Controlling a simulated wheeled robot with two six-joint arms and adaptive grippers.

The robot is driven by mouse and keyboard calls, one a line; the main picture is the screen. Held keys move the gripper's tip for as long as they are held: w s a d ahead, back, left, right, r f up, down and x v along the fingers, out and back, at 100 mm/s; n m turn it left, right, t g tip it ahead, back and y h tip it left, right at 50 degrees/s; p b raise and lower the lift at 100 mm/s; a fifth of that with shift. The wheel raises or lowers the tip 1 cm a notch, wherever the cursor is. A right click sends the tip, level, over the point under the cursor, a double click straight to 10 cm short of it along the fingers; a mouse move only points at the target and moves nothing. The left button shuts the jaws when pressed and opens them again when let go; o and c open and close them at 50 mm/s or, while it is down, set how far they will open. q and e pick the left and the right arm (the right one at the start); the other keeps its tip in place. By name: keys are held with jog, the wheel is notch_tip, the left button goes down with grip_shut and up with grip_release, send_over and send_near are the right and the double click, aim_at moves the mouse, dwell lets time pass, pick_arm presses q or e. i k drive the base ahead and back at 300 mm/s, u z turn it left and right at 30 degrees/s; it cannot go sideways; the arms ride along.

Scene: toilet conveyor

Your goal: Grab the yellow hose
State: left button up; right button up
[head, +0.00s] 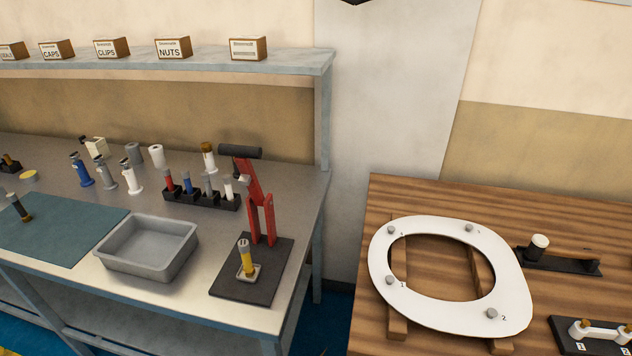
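No clear yellow hose shows in the head view. A short upright piece with a yellow band (246,262) stands on the dark base plate of the red press. A small flat yellow round thing (28,176) lies at the far left of the metal bench. A yellow patch (72,349) shows at the bottom left edge; I cannot tell whether it is floor or an object. Neither of my grippers is in view.
The metal bench (190,222) holds a grey tray (147,247), a teal mat (62,232), a red lever press (262,205), a black rack (200,196) and several bottle-like parts. A white toilet seat (447,307) lies on the wooden table (560,215) at right. A gap separates bench and table.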

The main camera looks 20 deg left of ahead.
aim_at(248, 270)
jog(key=z, duration=1.9)
jog(key=i, duration=1.05)
jog(key=u, duration=2.65)
